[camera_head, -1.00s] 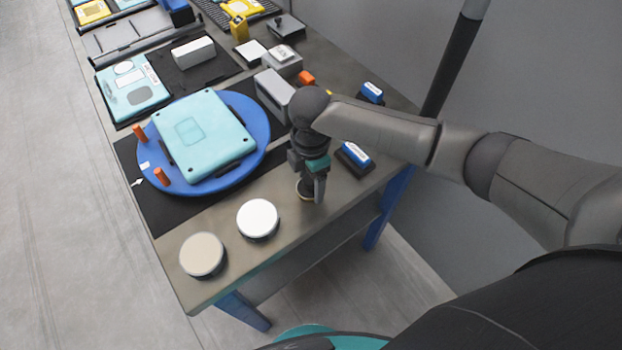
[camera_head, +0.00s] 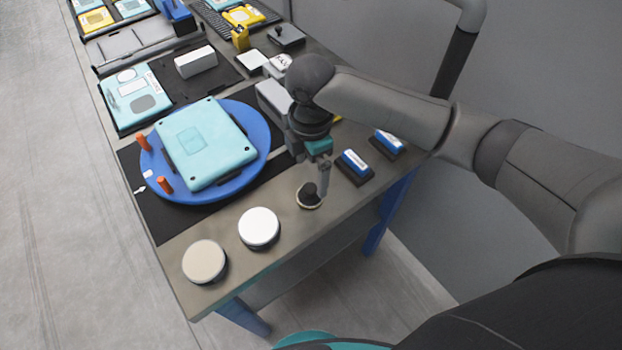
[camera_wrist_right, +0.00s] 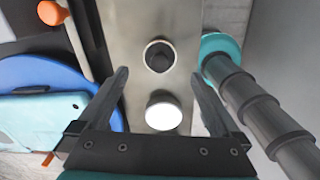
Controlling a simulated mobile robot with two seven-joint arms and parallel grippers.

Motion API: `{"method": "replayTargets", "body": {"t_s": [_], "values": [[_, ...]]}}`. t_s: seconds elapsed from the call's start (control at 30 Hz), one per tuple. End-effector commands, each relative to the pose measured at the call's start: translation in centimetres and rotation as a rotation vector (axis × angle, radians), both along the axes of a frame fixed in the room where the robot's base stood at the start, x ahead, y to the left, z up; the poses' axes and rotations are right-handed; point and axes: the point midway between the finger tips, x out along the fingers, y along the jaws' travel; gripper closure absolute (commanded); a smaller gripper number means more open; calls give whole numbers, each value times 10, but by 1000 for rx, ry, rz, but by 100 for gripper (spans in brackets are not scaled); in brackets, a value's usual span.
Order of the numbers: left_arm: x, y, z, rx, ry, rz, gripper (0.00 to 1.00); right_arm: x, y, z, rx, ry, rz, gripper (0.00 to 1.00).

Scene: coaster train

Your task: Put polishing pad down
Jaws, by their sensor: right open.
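The polishing pad (camera_head: 309,199), a small round disc with a pale rim and black knob, stands upright on the grey workbench near its right edge. In the right wrist view its knob (camera_wrist_right: 159,56) lies ahead, between the lines of the fingers. My right gripper (camera_head: 319,180) is just above the pad, with one finger overlapping it in the head view. In the right wrist view the right gripper (camera_wrist_right: 161,78) has its fingers wide apart with nothing held between them. Whether a finger still touches the knob cannot be told. My left gripper is not in view.
A white-topped round can (camera_head: 259,227) and a beige-topped one (camera_head: 205,261) stand nearer on the bench (camera_head: 262,273). A teal case (camera_head: 207,142) lies on a blue turntable (camera_head: 255,166) with orange pegs. Blue-topped blocks (camera_head: 355,162) sit right of the gripper.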

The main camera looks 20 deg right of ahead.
Motion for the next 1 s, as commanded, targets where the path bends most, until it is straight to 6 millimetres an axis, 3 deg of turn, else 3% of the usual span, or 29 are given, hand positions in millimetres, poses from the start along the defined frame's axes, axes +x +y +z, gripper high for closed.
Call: {"method": "replayTargets", "body": {"t_s": [0.1, 0.3, 1.0], "values": [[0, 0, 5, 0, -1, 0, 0, 0, 0, 24, 0, -2, 1, 0], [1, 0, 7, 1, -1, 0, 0, 0, 0, 42, 1, -1, 0, 0], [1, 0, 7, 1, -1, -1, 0, 0, 0, 44, 0, 1, 0, 0]]}}
